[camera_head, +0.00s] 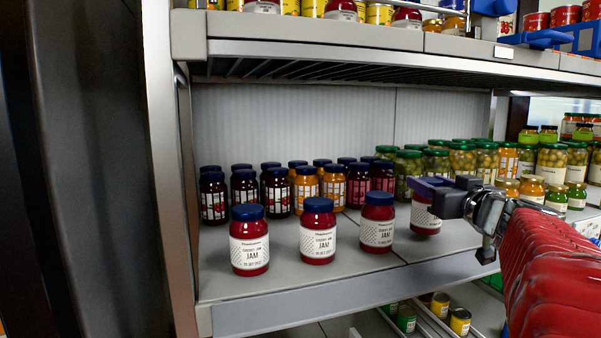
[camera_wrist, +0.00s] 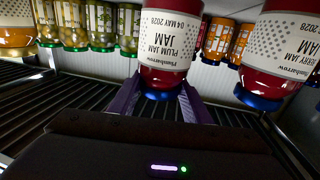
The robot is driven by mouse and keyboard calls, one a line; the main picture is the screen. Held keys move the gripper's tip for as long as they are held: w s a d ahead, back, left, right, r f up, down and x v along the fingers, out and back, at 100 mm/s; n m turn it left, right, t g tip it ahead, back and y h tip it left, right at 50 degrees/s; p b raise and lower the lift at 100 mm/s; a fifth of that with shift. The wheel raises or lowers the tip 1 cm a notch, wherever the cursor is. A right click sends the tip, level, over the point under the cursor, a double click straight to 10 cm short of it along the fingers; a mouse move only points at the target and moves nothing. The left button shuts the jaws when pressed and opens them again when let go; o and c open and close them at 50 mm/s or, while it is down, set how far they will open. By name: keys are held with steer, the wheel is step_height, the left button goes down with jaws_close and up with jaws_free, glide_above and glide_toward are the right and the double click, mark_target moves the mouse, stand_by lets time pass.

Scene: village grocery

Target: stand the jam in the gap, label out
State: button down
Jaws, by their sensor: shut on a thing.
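My gripper (camera_head: 440,192) is shut on a red plum jam jar (camera_head: 424,216), around its dark lid end. The jar looks upright, at the right end of a front row of jam jars. The wrist picture is upside down: the held jar (camera_wrist: 167,45) shows its white label towards the wrist camera, between the purple fingers (camera_wrist: 160,98). In the head view the gripper hides the jar's lid and part of its label. I cannot tell whether its base touches the shelf. The nearest row jar (camera_head: 377,222) stands to its left, apart, label facing out.
Two more jam jars (camera_head: 318,230) (camera_head: 249,240) stand farther left on the shelf (camera_head: 300,285). Dark and orange jars (camera_head: 277,190) fill the back. Green-lidded jars (camera_head: 462,160) stand behind and right of my gripper. An upper shelf (camera_head: 350,40) hangs above.

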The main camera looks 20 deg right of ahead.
steer(key=shift+f, duration=0.45)
steer(key=shift+d, duration=0.1)
steer(key=shift+f, duration=0.4)
steer(key=c, duration=1.4)
jaws_free()
steer(key=o, duration=0.5)
steer(key=shift+f, duration=0.15)
steer(key=shift+s, duration=0.1)
